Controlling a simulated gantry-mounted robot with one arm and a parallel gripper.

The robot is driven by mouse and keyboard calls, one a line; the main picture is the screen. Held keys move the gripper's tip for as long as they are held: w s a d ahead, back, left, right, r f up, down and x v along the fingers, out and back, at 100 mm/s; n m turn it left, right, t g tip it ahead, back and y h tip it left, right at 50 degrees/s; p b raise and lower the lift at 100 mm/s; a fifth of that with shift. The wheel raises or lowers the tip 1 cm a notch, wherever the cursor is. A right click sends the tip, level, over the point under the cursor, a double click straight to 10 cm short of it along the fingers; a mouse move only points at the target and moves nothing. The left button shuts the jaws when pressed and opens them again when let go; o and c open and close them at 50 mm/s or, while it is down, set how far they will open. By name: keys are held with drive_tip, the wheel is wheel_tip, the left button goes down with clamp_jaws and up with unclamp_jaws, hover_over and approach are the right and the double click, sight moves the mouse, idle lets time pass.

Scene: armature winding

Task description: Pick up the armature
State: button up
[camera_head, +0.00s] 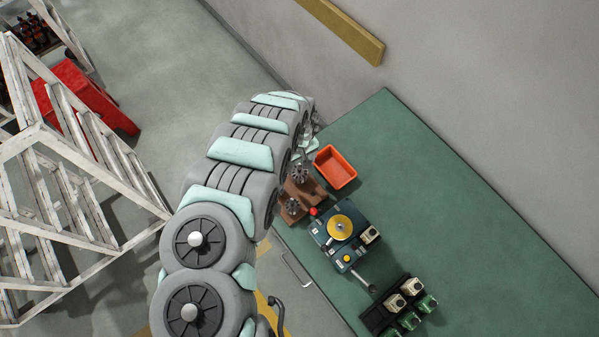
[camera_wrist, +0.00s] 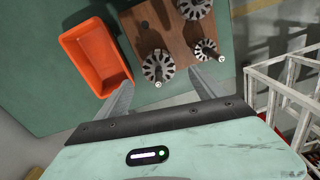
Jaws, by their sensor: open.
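Three armatures stand on a brown wooden block (camera_wrist: 177,36) in the wrist view: one nearest my fingers (camera_wrist: 158,66), one to its right (camera_wrist: 205,50), and one at the top edge (camera_wrist: 194,8). Each has a dark slotted core and a shaft. My gripper (camera_wrist: 160,79) is open and empty. Its two fingers appear on either side of the nearest armature in the picture; I cannot tell their height above it. In the head view, two armatures show on the block, one upper (camera_head: 299,174) and one lower (camera_head: 292,207); my arm hides most of the gripper.
An orange-red bin (camera_head: 335,169) sits beside the block on the green table (camera_head: 440,200). A blue winding machine (camera_head: 340,235) with a yellow disc and a black rack (camera_head: 400,306) of parts stand further along. White metal steps (camera_head: 70,190) are left of the table.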

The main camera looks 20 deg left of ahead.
sight(299, 172)
drive_tip(key=shift+d+f+p, duration=0.15)
drive_tip(key=shift+f, duration=0.8)
drive_tip(key=shift+d+f+p, duration=0.1)
drive_tip(key=shift+f+p, duration=0.05)
drive_tip(key=shift+f, duration=0.8)
drive_tip(key=shift+a+f, duration=0.1)
drive_tip(key=shift+f, duration=0.35)
drive_tip(key=shift+c, duration=0.3)
clamp_jaws()
